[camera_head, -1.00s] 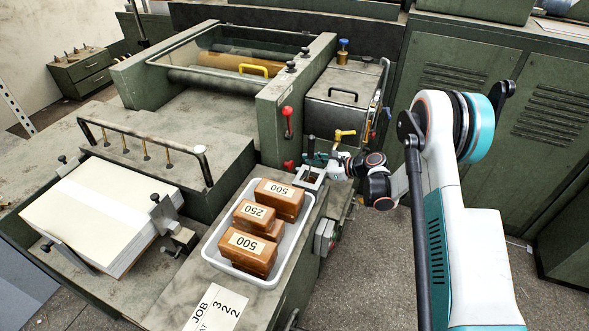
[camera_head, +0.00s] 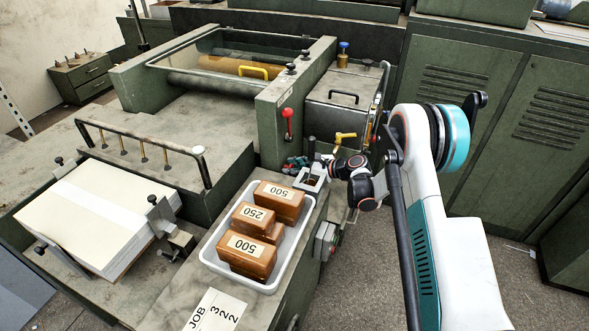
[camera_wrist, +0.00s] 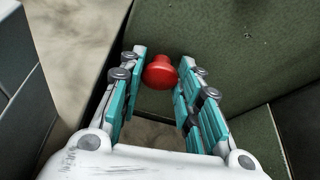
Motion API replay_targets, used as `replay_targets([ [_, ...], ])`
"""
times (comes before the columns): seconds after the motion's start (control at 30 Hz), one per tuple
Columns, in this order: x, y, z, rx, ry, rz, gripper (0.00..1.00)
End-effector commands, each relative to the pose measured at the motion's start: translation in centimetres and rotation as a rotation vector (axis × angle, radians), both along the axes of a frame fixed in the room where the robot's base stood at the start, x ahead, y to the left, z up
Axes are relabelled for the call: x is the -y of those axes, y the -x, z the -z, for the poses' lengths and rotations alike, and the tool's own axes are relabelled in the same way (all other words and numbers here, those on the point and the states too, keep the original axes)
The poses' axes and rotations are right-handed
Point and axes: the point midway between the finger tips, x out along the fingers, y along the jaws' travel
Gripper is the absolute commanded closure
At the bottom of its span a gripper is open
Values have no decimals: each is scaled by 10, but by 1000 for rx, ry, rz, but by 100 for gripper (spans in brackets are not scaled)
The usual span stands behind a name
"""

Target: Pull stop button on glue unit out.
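The stop button is a red mushroom-shaped knob (camera_wrist: 160,72) on the green side of the glue unit (camera_wrist: 235,50). In the wrist view it sits between the tips of my two teal fingers. My gripper (camera_wrist: 163,66) looks open around it, with the left finger very close to the knob and the right finger close beside it. Whether either touches the knob I cannot tell. In the head view my gripper (camera_head: 294,163) is at the side of the machine, and its fingers hide the button.
A white tray (camera_head: 280,284) with brown weights stands just in front of my gripper. A red-knobbed lever (camera_head: 288,122) is above it, and a yellow-handled valve (camera_head: 344,138) is to its right. A paper stack (camera_head: 90,215) lies at left.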

Motion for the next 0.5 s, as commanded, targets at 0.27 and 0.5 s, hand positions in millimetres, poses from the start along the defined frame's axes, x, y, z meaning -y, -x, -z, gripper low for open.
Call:
replay_targets([
  [0.27, 13, 5, 0, -1, 1, 1, 100],
  [0.5, 13, 5, 1, -1, 2, 0, 59],
])
